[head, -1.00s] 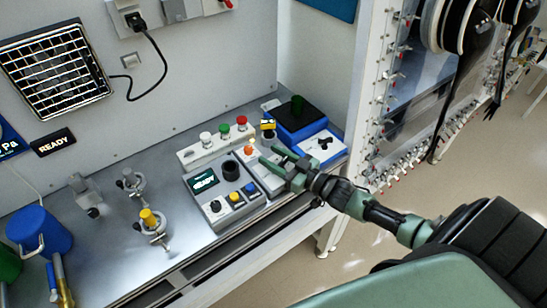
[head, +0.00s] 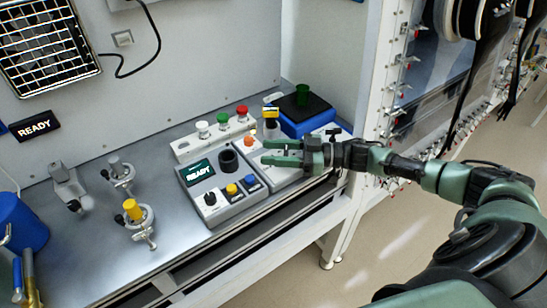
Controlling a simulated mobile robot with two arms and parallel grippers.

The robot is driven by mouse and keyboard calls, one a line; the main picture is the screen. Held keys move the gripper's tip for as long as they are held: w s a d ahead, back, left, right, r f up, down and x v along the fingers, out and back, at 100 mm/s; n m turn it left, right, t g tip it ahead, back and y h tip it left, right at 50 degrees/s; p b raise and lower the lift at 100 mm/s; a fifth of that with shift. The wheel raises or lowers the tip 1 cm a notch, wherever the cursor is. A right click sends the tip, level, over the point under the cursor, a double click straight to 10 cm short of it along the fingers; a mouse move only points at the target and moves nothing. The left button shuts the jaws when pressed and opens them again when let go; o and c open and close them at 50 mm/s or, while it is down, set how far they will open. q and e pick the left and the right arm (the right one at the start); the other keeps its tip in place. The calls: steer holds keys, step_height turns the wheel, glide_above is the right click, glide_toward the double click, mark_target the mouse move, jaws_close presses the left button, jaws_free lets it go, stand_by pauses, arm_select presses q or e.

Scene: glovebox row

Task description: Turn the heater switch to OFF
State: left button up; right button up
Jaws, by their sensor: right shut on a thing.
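A light grey control box (head: 262,174) with an orange lamp (head: 249,141) sits on the bench, right of the READY box. My right gripper (head: 278,152) reaches in from the right over this box, its green fingers pointing left. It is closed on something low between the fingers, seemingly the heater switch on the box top. The gripper hides most of it, and I cannot read its position or any OFF mark. My left gripper is out of view.
A button strip (head: 215,140) lies behind. A blue unit (head: 303,126) with black top and green cup (head: 302,95), plus a dark-handled knob (head: 333,131), stands behind right. Clamps stand left.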

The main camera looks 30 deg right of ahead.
steer(key=shift+g, duration=0.3)
steer(key=o, duration=1.4)
steer(key=shift+s+d, duration=0.15)
steer(key=shift+d, duration=0.05)
steer(key=b+v, duration=0.2)
steer(key=v, duration=0.4)
steer(key=shift+s+d+f, duration=0.1)
steer(key=shift+d+f, duration=0.05)
steer(key=shift+s+d, duration=0.25)
steer(key=shift+d, duration=0.15)
